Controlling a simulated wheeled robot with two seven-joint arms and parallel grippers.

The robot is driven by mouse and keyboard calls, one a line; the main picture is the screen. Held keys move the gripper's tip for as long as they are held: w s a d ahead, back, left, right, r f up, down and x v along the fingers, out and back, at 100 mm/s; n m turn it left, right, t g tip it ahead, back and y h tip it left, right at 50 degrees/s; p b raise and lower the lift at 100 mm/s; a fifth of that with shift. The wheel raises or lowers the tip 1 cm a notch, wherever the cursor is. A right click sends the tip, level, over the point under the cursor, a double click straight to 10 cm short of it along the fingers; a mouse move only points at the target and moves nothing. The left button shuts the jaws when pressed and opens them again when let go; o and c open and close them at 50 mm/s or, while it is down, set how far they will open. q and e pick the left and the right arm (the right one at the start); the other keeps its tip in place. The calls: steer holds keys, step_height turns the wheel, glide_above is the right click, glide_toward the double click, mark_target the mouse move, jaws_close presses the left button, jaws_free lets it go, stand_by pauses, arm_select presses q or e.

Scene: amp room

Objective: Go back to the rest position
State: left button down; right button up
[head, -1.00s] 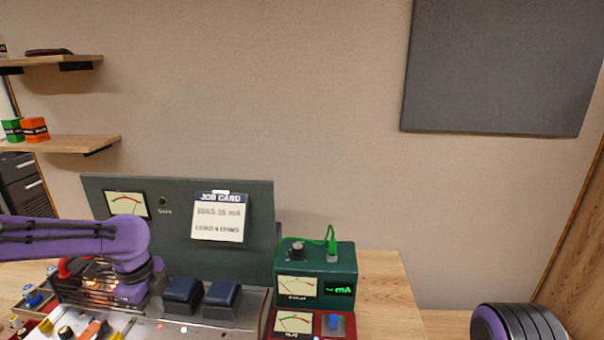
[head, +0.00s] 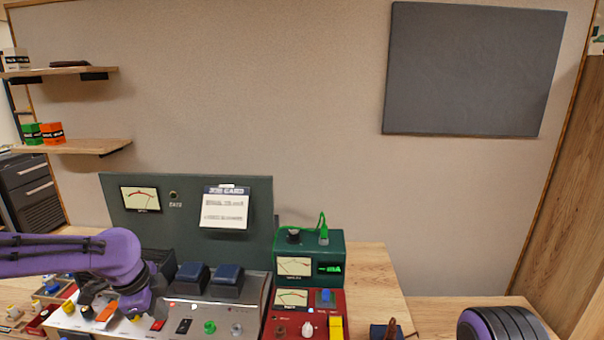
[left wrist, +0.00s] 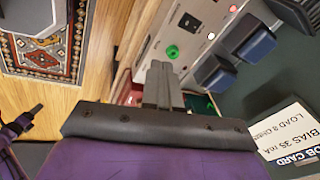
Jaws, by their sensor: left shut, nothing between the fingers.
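My left gripper (head: 138,310) comes in from the left on its purple arm, low in the head view, in front of the amp's silver control panel (head: 185,312). In the left wrist view its two fingers (left wrist: 163,82) lie together, with nothing between them. A green knob (left wrist: 172,52) on the panel shows just beyond the fingertips. I cannot tell how high the fingers are above the panel. A purple and black piece (left wrist: 15,130), seemingly of my own body, shows at the left of that view.
Two blue-capped blocks (head: 192,277) stand behind the panel, before the upright dark board (head: 130,222) with a job card (head: 225,208). A green meter box (head: 310,257) and a red meter unit (head: 292,325) stand to the right. Bare wood (head: 370,285) lies beyond them.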

arm_select(q)
steer(key=w+d+f+n+t+h, duration=0.25)
steer(key=d+n+t, duration=0.2)
steer(key=n, duration=0.45)
steer(key=s+f+n+t+y+b, duration=0.1)
steer(key=s+f+n+y, duration=0.4)
steer(key=f+n, duration=0.7)
steer(key=s+a+f+g, duration=0.1)
steer(key=s+f, duration=0.5)
steer(key=s, duration=0.4)
steer(key=s+a+f+g+y, duration=0.1)
steer(key=s+f+g, duration=0.1)
steer(key=s+f, duration=0.4)
steer(key=s+a+f+n+g+y+b, duration=0.1)
steer(key=s+f, duration=0.5)
steer(key=s, duration=0.8)
steer(key=shift+s+a+g, duration=0.25)
steer(key=shift+a+g, duration=0.2)
steer(key=shift+g, duration=0.2)
